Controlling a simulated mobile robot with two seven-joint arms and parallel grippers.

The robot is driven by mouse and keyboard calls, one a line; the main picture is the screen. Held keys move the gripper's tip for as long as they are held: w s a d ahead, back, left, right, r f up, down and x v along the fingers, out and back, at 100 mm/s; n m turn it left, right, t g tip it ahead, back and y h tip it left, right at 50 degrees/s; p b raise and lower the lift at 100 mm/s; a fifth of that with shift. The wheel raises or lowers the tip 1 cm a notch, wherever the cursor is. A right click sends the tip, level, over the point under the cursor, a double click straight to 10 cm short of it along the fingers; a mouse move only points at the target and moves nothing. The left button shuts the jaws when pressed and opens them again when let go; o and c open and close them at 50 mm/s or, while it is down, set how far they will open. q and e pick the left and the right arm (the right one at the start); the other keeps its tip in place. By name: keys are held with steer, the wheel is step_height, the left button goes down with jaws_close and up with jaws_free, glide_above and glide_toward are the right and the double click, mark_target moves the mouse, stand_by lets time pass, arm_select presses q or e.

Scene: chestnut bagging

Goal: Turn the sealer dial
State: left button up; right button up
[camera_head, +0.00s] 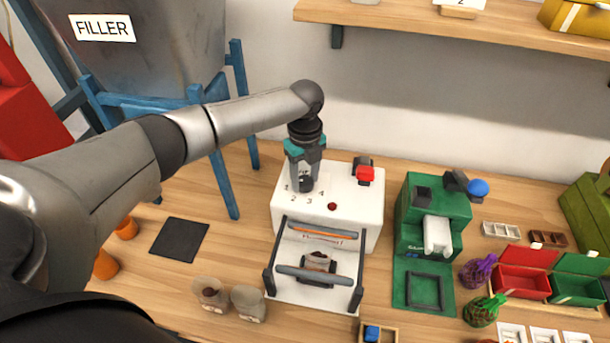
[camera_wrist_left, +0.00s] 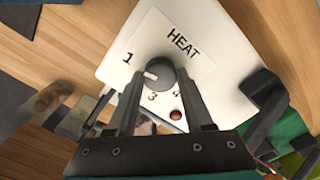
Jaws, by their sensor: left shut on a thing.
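The sealer (camera_head: 350,232) is a white machine on the table, with a HEAT label and numbers around a dark grey dial (camera_wrist_left: 163,74). My left gripper (camera_head: 304,185) reaches down onto the dial from above. In the left wrist view my left gripper (camera_wrist_left: 161,82) has one finger on each side of the dial and is shut on it. The 1, 3 and 4 show there; the 2 is hidden. My right gripper is not in view.
A small bag (camera_head: 318,265) lies between the sealer's bars. A red button (camera_head: 332,206) and a red-topped part (camera_head: 365,174) are near the dial. Two filled bags (camera_head: 248,303) stand front left. A green machine (camera_head: 432,215) stands right. A dark mat (camera_head: 179,240) lies left.

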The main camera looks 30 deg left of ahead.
arm_select(q)
jaws_close()
